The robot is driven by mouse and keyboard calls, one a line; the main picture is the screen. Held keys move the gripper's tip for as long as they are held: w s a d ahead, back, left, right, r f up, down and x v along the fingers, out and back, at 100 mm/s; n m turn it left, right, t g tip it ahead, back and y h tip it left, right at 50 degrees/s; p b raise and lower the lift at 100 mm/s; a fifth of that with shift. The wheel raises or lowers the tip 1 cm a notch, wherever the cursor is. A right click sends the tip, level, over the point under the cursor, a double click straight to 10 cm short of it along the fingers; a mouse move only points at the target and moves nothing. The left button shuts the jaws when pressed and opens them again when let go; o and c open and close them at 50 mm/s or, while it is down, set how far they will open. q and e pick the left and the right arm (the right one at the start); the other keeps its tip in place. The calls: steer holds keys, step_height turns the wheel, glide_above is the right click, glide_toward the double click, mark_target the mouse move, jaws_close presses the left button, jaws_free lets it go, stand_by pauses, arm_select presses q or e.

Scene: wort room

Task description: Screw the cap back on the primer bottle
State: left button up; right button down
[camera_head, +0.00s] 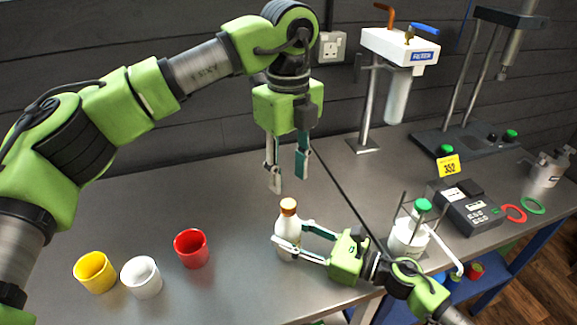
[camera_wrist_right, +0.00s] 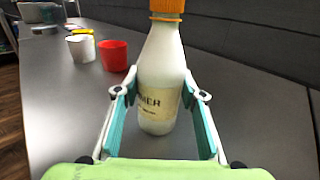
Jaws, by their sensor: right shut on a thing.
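The white primer bottle (camera_head: 287,240) stands upright on the grey bench. It also shows in the right wrist view (camera_wrist_right: 160,80), with a label ending in "MER". The orange cap (camera_head: 288,206) sits on top of its neck; I cannot tell how tight it is. In the right wrist view the cap (camera_wrist_right: 167,7) is cut off at the top edge. My right gripper (camera_head: 293,236) is shut on the bottle's body, one finger on each side. My left gripper (camera_head: 288,183) points down, open and empty, a little above the cap and apart from it.
Yellow (camera_head: 95,272), white (camera_head: 142,277) and red (camera_head: 191,248) cups stand left of the bottle. To the right are a green-topped bottle in a stand (camera_head: 408,238), a grey meter (camera_head: 466,206) and a filter stand (camera_head: 398,48). The bench behind the cups is clear.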

mark_target(288, 203)
arm_select(q)
step_height(288, 203, down, 7)
steer(key=shift+f, duration=0.1)
stand_by(0.4)
jaws_close()
